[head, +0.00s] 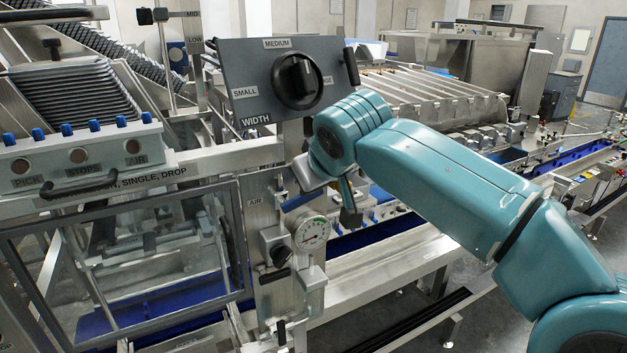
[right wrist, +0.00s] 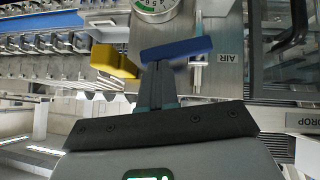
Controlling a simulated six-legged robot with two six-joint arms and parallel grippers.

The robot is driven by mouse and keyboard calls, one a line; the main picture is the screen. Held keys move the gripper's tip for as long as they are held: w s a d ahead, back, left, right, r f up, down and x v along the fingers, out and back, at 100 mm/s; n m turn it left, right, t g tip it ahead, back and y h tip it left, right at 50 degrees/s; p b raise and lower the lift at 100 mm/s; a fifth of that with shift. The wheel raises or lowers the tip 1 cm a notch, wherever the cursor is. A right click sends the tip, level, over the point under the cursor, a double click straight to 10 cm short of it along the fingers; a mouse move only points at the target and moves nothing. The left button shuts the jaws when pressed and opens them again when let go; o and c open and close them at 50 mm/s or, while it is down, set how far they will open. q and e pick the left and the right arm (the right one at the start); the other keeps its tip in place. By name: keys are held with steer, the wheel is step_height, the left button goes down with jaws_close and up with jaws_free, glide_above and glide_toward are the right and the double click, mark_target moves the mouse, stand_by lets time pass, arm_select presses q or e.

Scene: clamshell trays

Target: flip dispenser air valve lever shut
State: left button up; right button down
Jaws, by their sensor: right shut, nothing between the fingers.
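The air valve has a blue lever (right wrist: 176,49), seen in the right wrist view beside the AIR label (right wrist: 232,57). The lever lies nearly level across that picture, crosswise to the thin silver fitting (right wrist: 197,75) beside it. My right gripper (right wrist: 159,80) is shut and empty. Its fingertips are right at the lever's lower edge in that view; I cannot tell whether they touch it. My left gripper is not in view.
A pressure gauge (head: 312,233) sits below the arm's wrist; it also shows in the right wrist view (right wrist: 152,8). A yellow part (right wrist: 113,62) is just left of the fingers. The WIDTH dial (head: 297,82) is above. A framed clear guard (head: 125,250) stands left.

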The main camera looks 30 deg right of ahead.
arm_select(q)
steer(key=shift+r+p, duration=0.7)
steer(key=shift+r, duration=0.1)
arm_select(e)
steer(key=shift+r, duration=0.8)
